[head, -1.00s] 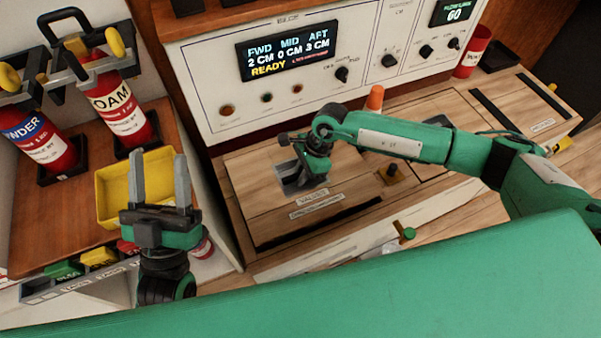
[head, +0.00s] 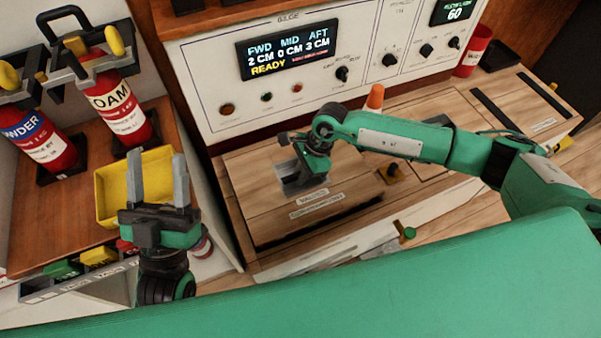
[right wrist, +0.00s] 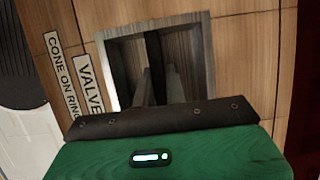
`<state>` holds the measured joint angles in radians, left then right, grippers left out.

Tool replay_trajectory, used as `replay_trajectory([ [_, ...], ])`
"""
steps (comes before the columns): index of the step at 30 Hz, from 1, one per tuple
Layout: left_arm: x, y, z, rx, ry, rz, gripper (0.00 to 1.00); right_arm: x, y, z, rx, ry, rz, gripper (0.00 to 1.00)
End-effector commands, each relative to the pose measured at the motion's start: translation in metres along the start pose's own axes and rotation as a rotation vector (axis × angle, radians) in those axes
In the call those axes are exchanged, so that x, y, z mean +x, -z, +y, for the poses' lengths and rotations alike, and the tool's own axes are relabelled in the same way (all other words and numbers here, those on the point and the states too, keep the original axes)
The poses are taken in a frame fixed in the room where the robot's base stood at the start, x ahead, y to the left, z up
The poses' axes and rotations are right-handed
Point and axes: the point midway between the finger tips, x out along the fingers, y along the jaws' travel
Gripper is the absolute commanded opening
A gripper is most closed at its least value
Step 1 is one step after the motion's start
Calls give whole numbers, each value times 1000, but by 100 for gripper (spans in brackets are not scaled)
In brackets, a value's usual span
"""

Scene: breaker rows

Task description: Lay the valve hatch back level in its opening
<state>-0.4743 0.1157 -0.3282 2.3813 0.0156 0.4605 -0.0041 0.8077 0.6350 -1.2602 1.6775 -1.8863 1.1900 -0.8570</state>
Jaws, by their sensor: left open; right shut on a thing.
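The valve hatch (head: 255,195) is a wooden panel with a VALVES label, on the wooden bench top below the display panel. A dark band shows along its front edge; I cannot tell exactly how far it is from level. My right gripper (head: 300,172) reaches down into the hatch's square grey recess. In the right wrist view its fingers (right wrist: 160,85) are inside the recess, shut on a grip there that is mostly hidden; the hatch (right wrist: 240,60) shows around it. My left gripper (head: 158,165) is open and empty, in front of the yellow tray, away from the hatch.
An orange cone (head: 375,97) stands behind the hatch. Extinguishers (head: 120,105) and the yellow tray (head: 108,195) are at left. A red cup (head: 472,52) stands at back right.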

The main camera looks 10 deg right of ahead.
Motion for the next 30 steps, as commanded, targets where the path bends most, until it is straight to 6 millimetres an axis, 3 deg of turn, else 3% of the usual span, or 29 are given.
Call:
replay_trajectory([
  [30, -15, -14, -1, -1, 1, 1, 55, 24, 9, -1, -1, 3, -2, 0],
])
